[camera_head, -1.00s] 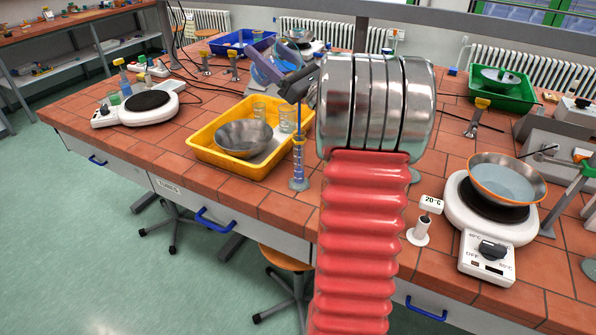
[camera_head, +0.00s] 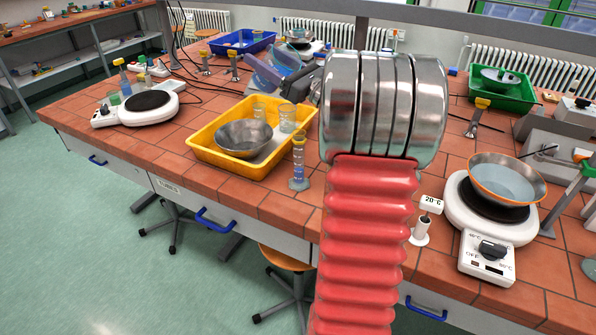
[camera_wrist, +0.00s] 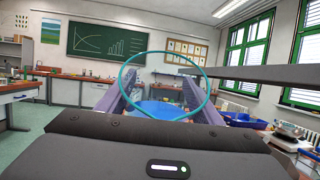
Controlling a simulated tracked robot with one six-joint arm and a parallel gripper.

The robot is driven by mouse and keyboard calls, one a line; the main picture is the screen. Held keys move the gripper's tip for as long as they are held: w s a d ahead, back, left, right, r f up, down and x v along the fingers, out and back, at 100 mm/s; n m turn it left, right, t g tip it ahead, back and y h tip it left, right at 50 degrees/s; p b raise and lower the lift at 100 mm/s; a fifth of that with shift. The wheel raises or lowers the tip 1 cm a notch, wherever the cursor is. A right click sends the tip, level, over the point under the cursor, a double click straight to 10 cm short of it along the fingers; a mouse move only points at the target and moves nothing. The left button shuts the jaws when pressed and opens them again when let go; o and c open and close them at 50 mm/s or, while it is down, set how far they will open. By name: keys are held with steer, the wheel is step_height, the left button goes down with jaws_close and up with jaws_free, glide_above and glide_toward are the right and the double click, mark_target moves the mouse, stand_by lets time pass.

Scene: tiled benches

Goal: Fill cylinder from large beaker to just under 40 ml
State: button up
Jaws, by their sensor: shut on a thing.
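The cylinder (camera_head: 299,170) stands upright on the tiled bench, just right of the yellow tray. It has an orange-yellow band near its top and blue liquid in its lower part; its scale is too small to read. My gripper (camera_head: 280,76) is shut on the large beaker (camera_head: 291,80), held above and behind the cylinder in the picture, apart from it. My arm partly hides the beaker. In the wrist view, the beaker's teal rim (camera_wrist: 122,82) shows between my purple fingers, with blue liquid (camera_wrist: 163,109) inside.
The yellow tray (camera_head: 208,153) holds a metal bowl (camera_head: 243,138) and glass beakers. Bare tiles lie in front of the cylinder.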

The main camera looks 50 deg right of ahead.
steer(key=shift+f+g, duration=0.8)
steer(key=shift+g, duration=0.2)
steer(key=shift+f+g+h, duration=0.4)
steer(key=shift+f+g, duration=0.5)
steer(key=shift+g, duration=0.1)
steer(key=shift+s, duration=0.1)
steer(key=shift+s+f+g, duration=0.2)
steer(key=shift+f+g, duration=0.65)
steer(key=shift+g, duration=0.15)
